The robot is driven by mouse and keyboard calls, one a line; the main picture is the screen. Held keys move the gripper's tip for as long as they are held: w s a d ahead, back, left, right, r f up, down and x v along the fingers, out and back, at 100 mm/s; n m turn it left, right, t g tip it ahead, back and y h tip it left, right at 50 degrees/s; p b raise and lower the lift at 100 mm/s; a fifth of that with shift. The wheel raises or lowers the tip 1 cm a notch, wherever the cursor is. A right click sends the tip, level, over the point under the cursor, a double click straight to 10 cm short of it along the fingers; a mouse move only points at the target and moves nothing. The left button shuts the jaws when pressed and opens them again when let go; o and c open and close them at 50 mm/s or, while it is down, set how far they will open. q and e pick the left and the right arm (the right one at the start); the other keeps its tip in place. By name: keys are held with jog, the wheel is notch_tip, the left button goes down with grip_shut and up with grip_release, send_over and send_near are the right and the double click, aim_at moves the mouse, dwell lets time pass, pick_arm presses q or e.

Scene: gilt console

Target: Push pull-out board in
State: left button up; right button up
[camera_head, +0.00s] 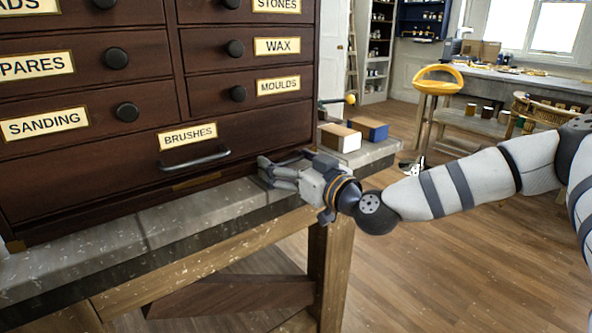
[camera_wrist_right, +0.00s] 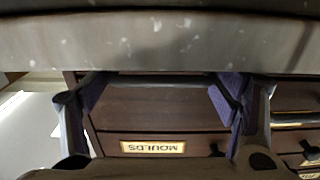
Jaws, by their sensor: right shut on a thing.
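The pull-out board seems to be the thin dark strip with a brass piece (camera_head: 195,182) at the cabinet's base, under the BRUSHES drawer (camera_head: 255,130). How far it stands out is hard to tell. My right gripper (camera_head: 270,170) is low at the cabinet's right front corner, just above the bench top. In the right wrist view my right gripper (camera_wrist_right: 160,95) has its purple-padded fingers apart on either side of dark wood. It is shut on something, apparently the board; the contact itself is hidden. My left gripper is out of view.
The dark cabinet (camera_head: 85,93) stands on a grey-topped bench (camera_head: 185,213). The BRUSHES drawer has a bar handle (camera_head: 196,159). A white-and-wood box (camera_head: 340,138) and a blue box (camera_head: 369,128) sit right of the gripper. A yellow stool (camera_head: 438,82) stands behind on open floor.

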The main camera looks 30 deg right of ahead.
jog(key=shift+w+f, duration=0.1)
jog(key=shift+w, duration=0.4)
jog(key=shift+d+r, duration=0.1)
jog(key=shift+r, duration=0.2)
jog(key=o, duration=1.3)
jog(key=shift+o, duration=0.6)
jog(key=shift+w, duration=0.1)
jog(key=shift+a, duration=0.2)
jog(key=shift+f, duration=0.1)
